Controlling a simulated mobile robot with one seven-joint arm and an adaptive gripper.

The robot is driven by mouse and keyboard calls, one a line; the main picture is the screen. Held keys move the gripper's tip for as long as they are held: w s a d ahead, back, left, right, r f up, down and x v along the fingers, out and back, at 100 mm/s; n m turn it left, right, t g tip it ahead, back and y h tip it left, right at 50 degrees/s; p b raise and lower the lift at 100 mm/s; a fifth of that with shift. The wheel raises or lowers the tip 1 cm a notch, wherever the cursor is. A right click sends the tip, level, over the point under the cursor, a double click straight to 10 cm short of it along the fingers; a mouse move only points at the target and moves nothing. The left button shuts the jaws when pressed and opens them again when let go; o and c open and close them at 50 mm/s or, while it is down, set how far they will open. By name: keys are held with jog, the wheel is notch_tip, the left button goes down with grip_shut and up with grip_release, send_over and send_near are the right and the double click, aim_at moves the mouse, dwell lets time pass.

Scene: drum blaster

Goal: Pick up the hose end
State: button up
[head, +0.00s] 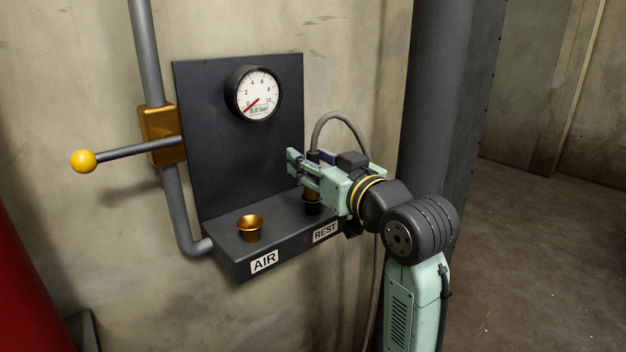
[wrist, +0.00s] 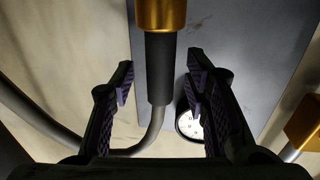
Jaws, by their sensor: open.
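The hose end has a black sleeve (wrist: 161,68) and a brass fitting (wrist: 162,14). In the wrist view my gripper (wrist: 160,86) is open, one finger on each side of the black sleeve. Gaps show on both sides, so neither finger appears to touch it.
A dark panel with a ledge (head: 225,259) carries a brass AIR socket (head: 250,228). A gauge (head: 258,93) above reads 0.0 bar. A yellow-knobbed valve lever (head: 84,161) sticks out at left. A thick dark column (head: 435,90) stands at right.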

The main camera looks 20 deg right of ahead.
grip_shut()
dwell(0.5)
